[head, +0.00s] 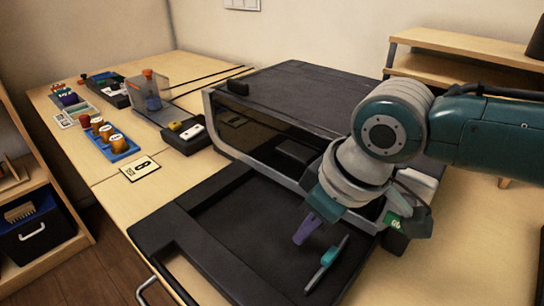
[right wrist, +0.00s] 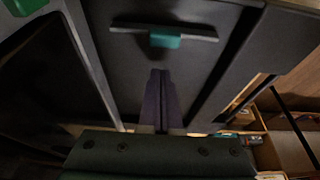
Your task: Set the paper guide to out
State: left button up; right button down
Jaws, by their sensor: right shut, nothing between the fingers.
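The paper guide, a teal block on a thin grey bar (head: 329,257), sits on the dark tray (head: 200,250) in front of the black machine (head: 300,85). In the right wrist view the teal block (right wrist: 165,38) is at the middle of its dark bar. My right gripper (head: 302,236) is shut and empty, its purple fingers pointing down over the tray, to the left of the guide. In the right wrist view the closed fingertips (right wrist: 160,74) lie just below the teal block, with a visible gap. My left gripper is not in view.
A numbered card (head: 140,168) lies left of the tray. A blue holder with orange-topped pieces (head: 110,138) and a dark box with yellow and white parts (head: 187,132) stand further back. A wooden shelf (head: 440,70) is behind my right arm.

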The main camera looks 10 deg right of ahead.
aim_at(335, 258)
jog(key=shift+s+d+r+p, duration=0.15)
jog(key=shift+s+d+p, duration=0.15)
jog(key=shift+s+d, duration=0.75)
jog(key=shift+s+a, duration=0.1)
jog(key=shift+a, duration=0.05)
jog(key=s+p, duration=0.1)
jog(key=d+p, duration=0.1)
jog(key=shift+s+d+r+p, duration=0.15)
jog(key=shift+s+r+p, duration=0.1)
jog(key=shift+s+p, duration=0.1)
jog(key=shift+s+d+f, duration=0.1)
jog(key=shift+s+d, duration=0.1)
jog(key=shift+s, duration=0.05)
jog(key=shift+s+d+f, duration=0.1)
